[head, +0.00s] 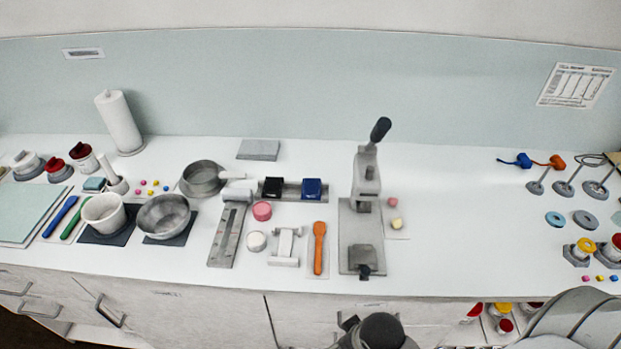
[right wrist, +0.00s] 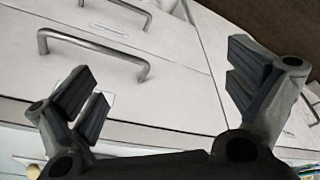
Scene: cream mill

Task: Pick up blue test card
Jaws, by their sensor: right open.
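I cannot single out a blue test card for sure. In the head view, the blue things are a dark blue block (head: 312,188) in a grey holder beside a black block, a blue tag-like piece (head: 517,160) at the right rear, a light blue disc (head: 555,218) at right, and a pale blue-green flat sheet (head: 24,212) at the far left. My right gripper (right wrist: 160,88) shows in the right wrist view with its fingers wide apart and nothing between them, in front of white drawer fronts. My left gripper is not in view.
A grey lever press (head: 362,215) stands mid-counter. Bowls (head: 166,216), a paper roll (head: 119,123) and spatulas crowd the left. Metal stands (head: 565,180) and jars (head: 583,250) are at right. The counter between press and stands (head: 475,225) is clear. Drawer handles (right wrist: 95,45) protrude below.

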